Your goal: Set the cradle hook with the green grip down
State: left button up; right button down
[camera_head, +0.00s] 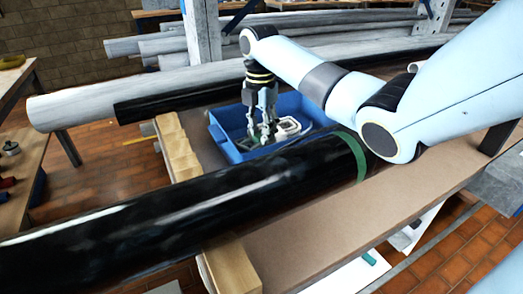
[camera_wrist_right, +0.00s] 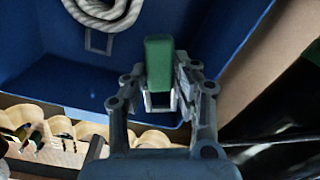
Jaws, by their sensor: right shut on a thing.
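My right gripper (camera_head: 262,132) reaches down into the blue bin (camera_head: 228,150) on the bench. In the right wrist view my right gripper (camera_wrist_right: 160,80) is shut on the green grip (camera_wrist_right: 158,62) of the cradle hook. A pale grey metal part (camera_wrist_right: 158,101) of the hook shows below the grip, between the fingers. The rest of the hook is hidden. The grip is over the bin's inside near one wall; I cannot tell whether the hook touches the bin floor. My left gripper is not in view.
A pale rope coil (camera_wrist_right: 105,10) lies in the bin. A long black mast (camera_head: 150,210) with a green band (camera_head: 355,155) crosses in front of the bin. Wooden notched blocks (camera_head: 178,150) stand left of it. Grey poles (camera_head: 90,100) lie behind. The bench top (camera_head: 330,225) in front is clear.

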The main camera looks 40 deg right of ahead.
notch_tip(320, 180, down, 7)
jog(key=shift+f+b, duration=0.1)
jog(key=shift+b, duration=0.35)
jog(key=c, duration=1)
grip_release()
jog(key=shift+c, duration=0.2)
notch_tip(320, 180, up, 12)
jog(key=shift+w+r+p, duration=0.1)
jog(key=shift+p, duration=0.55)
